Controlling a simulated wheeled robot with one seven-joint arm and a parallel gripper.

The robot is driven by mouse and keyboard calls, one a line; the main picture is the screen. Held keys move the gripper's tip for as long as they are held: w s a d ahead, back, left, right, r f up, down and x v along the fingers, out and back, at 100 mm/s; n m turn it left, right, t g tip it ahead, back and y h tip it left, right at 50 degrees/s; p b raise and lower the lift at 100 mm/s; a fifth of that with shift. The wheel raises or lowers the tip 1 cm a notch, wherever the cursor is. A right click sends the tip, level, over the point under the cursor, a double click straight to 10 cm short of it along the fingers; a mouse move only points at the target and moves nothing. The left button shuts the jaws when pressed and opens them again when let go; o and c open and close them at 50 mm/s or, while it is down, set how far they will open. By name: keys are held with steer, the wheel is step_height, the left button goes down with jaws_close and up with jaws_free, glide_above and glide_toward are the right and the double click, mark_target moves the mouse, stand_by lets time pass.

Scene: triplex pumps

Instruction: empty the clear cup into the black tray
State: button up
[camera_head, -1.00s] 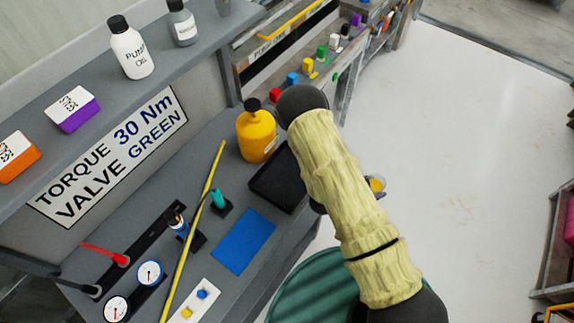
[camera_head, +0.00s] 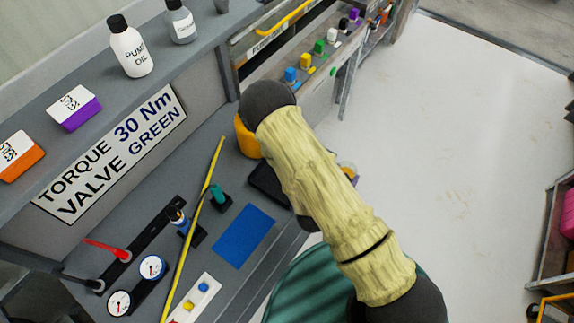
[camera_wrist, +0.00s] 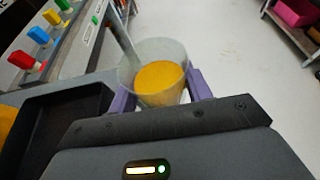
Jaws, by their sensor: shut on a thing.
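The clear cup (camera_wrist: 152,58) is held between the purple fingers of my gripper (camera_wrist: 160,95) in the wrist view. Orange-yellow contents (camera_wrist: 160,80) show inside it. The black tray (camera_wrist: 58,125) lies left of the cup in the wrist view, with bare dark floor showing. In the head view my arm covers much of the black tray (camera_head: 268,186) on the bench. Only a small part of the cup (camera_head: 348,168) shows past the right side of my arm, beyond the bench edge.
A yellow bottle (camera_head: 246,138) stands behind the tray, partly hidden by my arm. A blue mat (camera_head: 244,236) lies in front of the tray. A teal drum (camera_head: 310,290) stands beside the bench. Several coloured valve blocks (camera_head: 318,47) line the far bench. Open floor lies right.

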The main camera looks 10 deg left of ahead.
steer(key=s+a+r+n+t+y, duration=0.1)
steer(key=s+a+r+n+y, duration=0.1)
steer(key=a, duration=0.3)
steer(key=shift+s+a+r+n+y, duration=0.15)
steer(key=shift+s+r+n+y, duration=0.1)
steer(key=shift+s+n+y, duration=0.55)
steer(key=shift+w+a, duration=0.15)
steer(key=shift+w, duration=0.05)
